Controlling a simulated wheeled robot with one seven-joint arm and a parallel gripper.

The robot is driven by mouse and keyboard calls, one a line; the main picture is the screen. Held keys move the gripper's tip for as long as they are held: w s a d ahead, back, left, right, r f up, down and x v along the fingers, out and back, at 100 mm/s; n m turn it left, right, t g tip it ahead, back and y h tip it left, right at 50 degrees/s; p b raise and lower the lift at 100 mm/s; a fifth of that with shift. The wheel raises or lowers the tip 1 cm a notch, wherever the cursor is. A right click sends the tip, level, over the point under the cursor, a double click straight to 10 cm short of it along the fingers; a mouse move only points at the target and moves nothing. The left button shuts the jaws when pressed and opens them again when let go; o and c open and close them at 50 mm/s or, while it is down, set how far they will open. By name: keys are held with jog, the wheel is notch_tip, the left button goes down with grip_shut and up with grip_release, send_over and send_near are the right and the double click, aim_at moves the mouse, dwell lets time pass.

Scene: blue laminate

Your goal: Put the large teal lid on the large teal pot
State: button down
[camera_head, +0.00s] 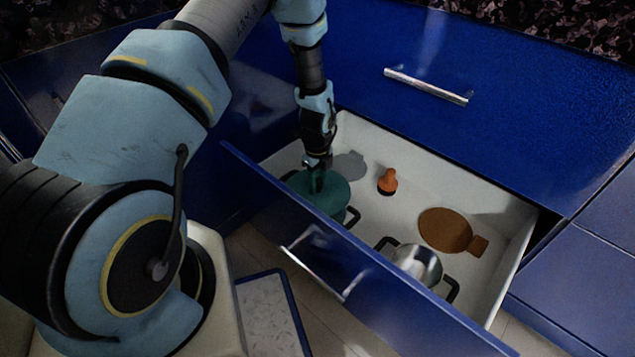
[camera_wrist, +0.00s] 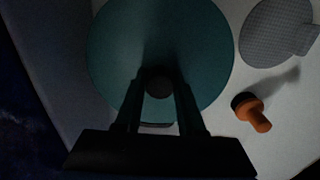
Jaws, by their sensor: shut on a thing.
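The large teal lid (camera_head: 335,190) is a round disc inside the open drawer at its left end. My gripper (camera_head: 317,182) points down at it and is shut on its dark knob; in the wrist view the knob sits between the fingertips (camera_wrist: 158,84) and the lid (camera_wrist: 205,45) lies flat below. The large teal pot is almost wholly hidden under the lid; a black handle (camera_head: 352,217) shows at its right side in the head view. The lid lies over the pot, but I cannot tell whether its rim touches all round.
The white drawer (camera_head: 390,150) also holds an orange-brown knobbed object (camera_head: 388,181), a grey round piece with a tab (camera_wrist: 275,35), a brown round board (camera_head: 440,229) and a metal pot (camera_head: 420,262) with black handles. The blue drawer front (camera_head: 385,285) stands in front.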

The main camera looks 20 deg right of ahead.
aim_at(318, 181)
jog(key=shift+f, duration=0.3)
jog(key=shift+c, duration=2.1)
grip_release()
jog(key=shift+r, duration=0.15)
notch_tip(318, 181, up, 11)
jog(key=p, duration=0.2)
jog(key=shift+f+p, duration=0.2)
jog(key=shift+p, duration=0.1)
